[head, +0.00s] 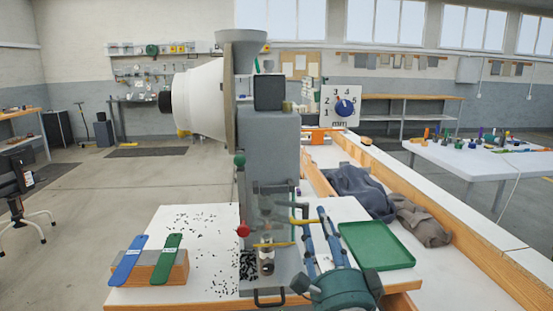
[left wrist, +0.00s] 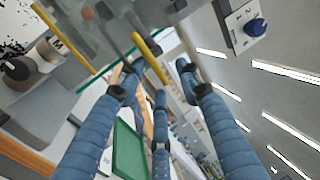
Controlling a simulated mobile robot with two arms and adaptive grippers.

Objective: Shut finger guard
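The grey eyelet press (head: 268,140) stands on the white bench, with a large white cone at its left. I take a clear panel with a thin green edge (left wrist: 100,76) at its front to be the finger guard; I cannot tell how far it is open. One yellow bar (head: 304,221) sticks out at the press's right side and shows in the left wrist view (left wrist: 149,57). A lower yellow bar (head: 270,245) crosses the press front. My left gripper (head: 312,232), with blue segmented fingers, is spread open around the first bar's end. Contact is unclear. My right gripper is out of view.
A green tray (head: 376,246) lies right of my left gripper. Dark cloths (head: 362,190) lie beyond it. A blue strip (head: 128,260) and a green strip (head: 167,258) rest on a wooden block at left, near scattered black bits. A dial (head: 344,107) sits at the press's upper right.

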